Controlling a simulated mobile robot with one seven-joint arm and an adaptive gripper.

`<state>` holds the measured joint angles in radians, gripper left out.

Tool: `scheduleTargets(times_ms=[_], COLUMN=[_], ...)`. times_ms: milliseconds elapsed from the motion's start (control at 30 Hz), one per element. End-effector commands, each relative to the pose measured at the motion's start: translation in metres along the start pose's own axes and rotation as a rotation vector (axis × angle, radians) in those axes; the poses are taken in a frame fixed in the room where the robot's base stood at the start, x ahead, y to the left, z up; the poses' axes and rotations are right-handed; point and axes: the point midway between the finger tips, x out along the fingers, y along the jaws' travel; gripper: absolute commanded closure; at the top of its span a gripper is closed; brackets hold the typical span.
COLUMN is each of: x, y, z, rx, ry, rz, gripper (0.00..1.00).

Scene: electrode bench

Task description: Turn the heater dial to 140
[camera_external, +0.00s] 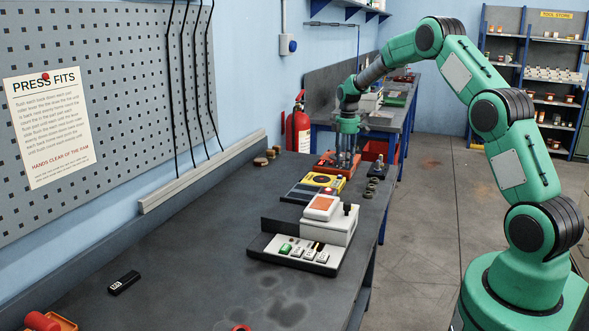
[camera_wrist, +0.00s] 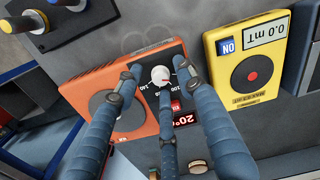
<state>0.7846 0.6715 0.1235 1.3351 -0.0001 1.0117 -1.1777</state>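The orange heater (camera_wrist: 80,88) has a round grey plate (camera_wrist: 104,112) and a dark panel with a small white dial (camera_wrist: 160,76). Numbers including 140 and 100 show around the dial; its exact setting is too small to read. A red display (camera_wrist: 183,118) on the heater seems to read 20°. My gripper (camera_wrist: 158,84) has its blue fingers spread around the dial, with visible gaps on both sides. I cannot tell whether any finger touches it. In the external view my gripper (camera_external: 344,158) points down over the heater (camera_external: 330,165), hiding the dial.
A yellow meter (camera_wrist: 250,60) reading 0.0 mT lies beside the heater; it also shows in the external view (camera_external: 305,188). Several dark round pieces (camera_external: 373,182) stand to the right. A white device (camera_external: 325,225) is nearer the camera. The front bench (camera_external: 190,270) is mostly clear.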

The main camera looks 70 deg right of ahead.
Motion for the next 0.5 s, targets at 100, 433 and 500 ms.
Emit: scheduleTargets(times_ms=[100,433,500], x=[0.0010,0.0009,0.0009], y=[0.0001,0.0001,0.0001], z=[0.0000,0.0000,0.0000], rx=[0.000,0.000,0.000], ry=[0.000,0.000,0.000], rz=[0.000,0.000,0.000], gripper=[0.61,0.89,1.00])
